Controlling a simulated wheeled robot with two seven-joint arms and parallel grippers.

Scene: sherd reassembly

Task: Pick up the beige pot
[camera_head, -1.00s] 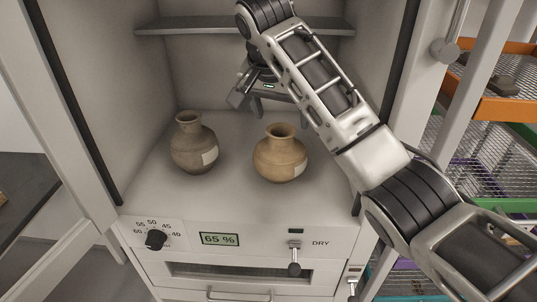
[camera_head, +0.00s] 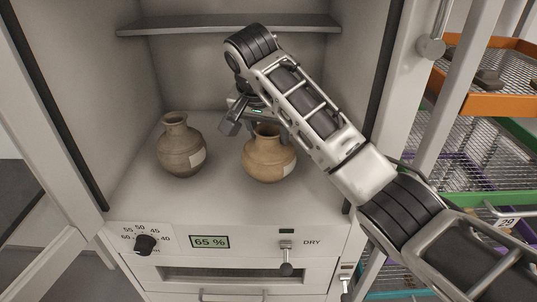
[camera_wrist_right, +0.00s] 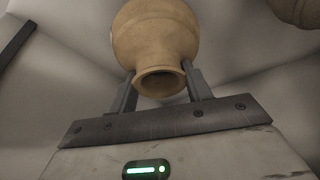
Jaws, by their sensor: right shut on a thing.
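The beige pot (camera_head: 269,160) stands upright on the cabinet floor, with a pale label on its right side. My right gripper (camera_head: 256,124) is at its neck, coming from above and behind. In the right wrist view the two fingers (camera_wrist_right: 160,85) are on either side of the neck of the beige pot (camera_wrist_right: 155,38), just behind its rim. The gripper is shut on the pot. In the head view the arm hides part of the rim. My left gripper is in neither view.
A grey-brown pot (camera_head: 181,150) with a label stands to the left of the beige pot. A shelf (camera_head: 230,24) crosses the cabinet above. The front panel has a dial (camera_head: 145,244), a 65 % display (camera_head: 209,242) and a DRY switch (camera_head: 287,256). Wire racks (camera_head: 490,80) stand at right.

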